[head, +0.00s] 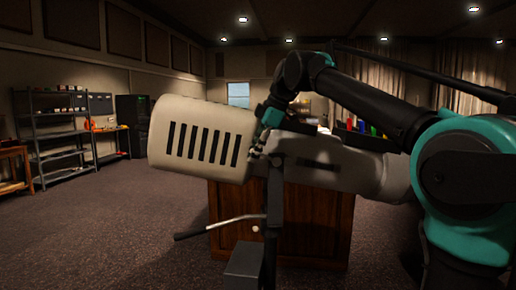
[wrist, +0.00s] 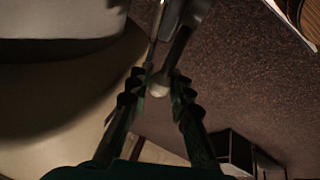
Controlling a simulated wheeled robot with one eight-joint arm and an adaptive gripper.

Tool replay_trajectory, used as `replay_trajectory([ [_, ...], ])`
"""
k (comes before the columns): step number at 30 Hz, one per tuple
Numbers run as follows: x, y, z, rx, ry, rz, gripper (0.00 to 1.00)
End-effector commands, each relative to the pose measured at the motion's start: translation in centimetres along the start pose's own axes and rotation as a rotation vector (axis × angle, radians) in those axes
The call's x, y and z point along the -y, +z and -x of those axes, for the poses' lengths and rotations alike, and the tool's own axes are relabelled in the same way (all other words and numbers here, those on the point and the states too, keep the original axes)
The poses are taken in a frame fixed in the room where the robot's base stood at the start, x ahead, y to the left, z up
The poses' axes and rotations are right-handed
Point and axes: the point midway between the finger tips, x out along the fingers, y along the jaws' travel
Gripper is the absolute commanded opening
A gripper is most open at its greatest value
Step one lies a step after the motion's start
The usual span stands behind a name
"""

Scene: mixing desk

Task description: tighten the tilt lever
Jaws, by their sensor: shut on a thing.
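A large cream lamp housing (head: 200,139) with a row of dark slots sits on a dark upright stand (head: 273,205) in the head view. My gripper (head: 259,148) is at its right end, by the top of the stand. In the wrist view my gripper (wrist: 161,80) has both ridged fingers close around a thin metal lever with a pale rounded tip (wrist: 159,89). I take this to be the tilt lever; its grip is too small to make out in the head view. The cream housing also fills the left of the wrist view (wrist: 50,100).
A bar with a black grip (head: 192,234) sticks out to the left, low on the stand. A wooden cabinet (head: 235,240) stands behind the stand. Metal shelves (head: 60,130) are far left. Open carpet (head: 120,235) lies on the left.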

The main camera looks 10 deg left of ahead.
Motion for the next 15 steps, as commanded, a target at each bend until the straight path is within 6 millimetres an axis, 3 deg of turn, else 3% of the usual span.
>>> replay_trajectory([
  [15,0.4,0.1,-1.8,0.23,-0.045,0.047,0.0],
])
